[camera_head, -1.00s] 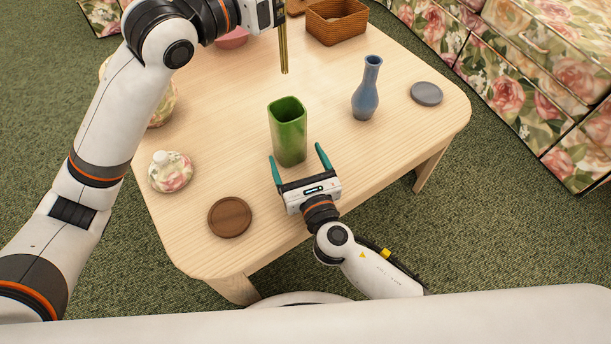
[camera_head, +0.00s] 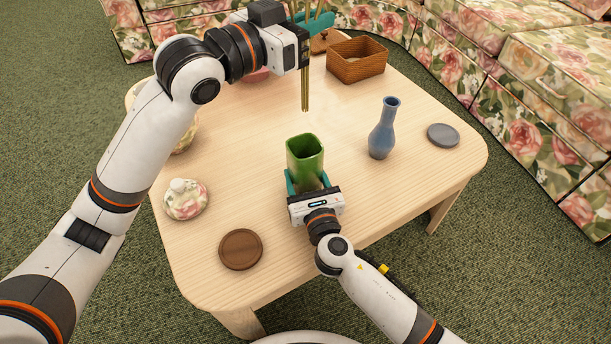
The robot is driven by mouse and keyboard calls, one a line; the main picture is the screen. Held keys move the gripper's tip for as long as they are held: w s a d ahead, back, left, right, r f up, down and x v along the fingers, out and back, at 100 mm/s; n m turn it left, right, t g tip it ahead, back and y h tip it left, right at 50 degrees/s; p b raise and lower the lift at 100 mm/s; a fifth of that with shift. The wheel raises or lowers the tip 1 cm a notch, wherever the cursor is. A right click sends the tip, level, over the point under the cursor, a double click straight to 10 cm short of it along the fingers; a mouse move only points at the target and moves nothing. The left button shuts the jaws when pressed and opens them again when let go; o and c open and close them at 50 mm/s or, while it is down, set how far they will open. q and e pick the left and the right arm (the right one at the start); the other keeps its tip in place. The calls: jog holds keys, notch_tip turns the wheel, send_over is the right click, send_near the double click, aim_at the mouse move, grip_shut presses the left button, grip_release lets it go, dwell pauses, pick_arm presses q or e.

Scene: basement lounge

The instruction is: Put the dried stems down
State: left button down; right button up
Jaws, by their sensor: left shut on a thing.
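My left gripper (camera_head: 314,22), with teal fingers, is at the top of the head view, shut on the dried stems (camera_head: 305,90). The thin golden stems hang down in a bundle, their lower ends behind and above the green vase (camera_head: 305,165); their upper parts are cut off by the frame's top edge. The green vase stands upright on the table, its open mouth visible. My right gripper (camera_head: 307,183) is at the near side of the vase, a teal finger on each side of its lower part. Whether the fingers press on it cannot be told.
The pale wooden table (camera_head: 350,210) also bears a blue vase (camera_head: 383,130), a grey disc (camera_head: 443,135), a brown coaster (camera_head: 240,249), a floral lidded pot (camera_head: 186,199) and a wicker basket (camera_head: 356,60). Floral sofas stand behind. Bare tabletop lies between the green and blue vases.

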jog(key=shift+c, duration=1.3)
pick_arm(q)
jog(key=n+t+y, duration=0.2)
send_over(310, 135)
jog(key=s, duration=0.2)
notch_tip(310, 135, down, 18)
jog(key=shift+s+f, duration=0.1)
jog(key=shift+f, duration=2.15)
jog(key=c, duration=1.9)
grip_release()
jog(key=shift+f, duration=0.15)
jog(key=o, duration=0.4)
jog(key=shift+o, duration=0.2)
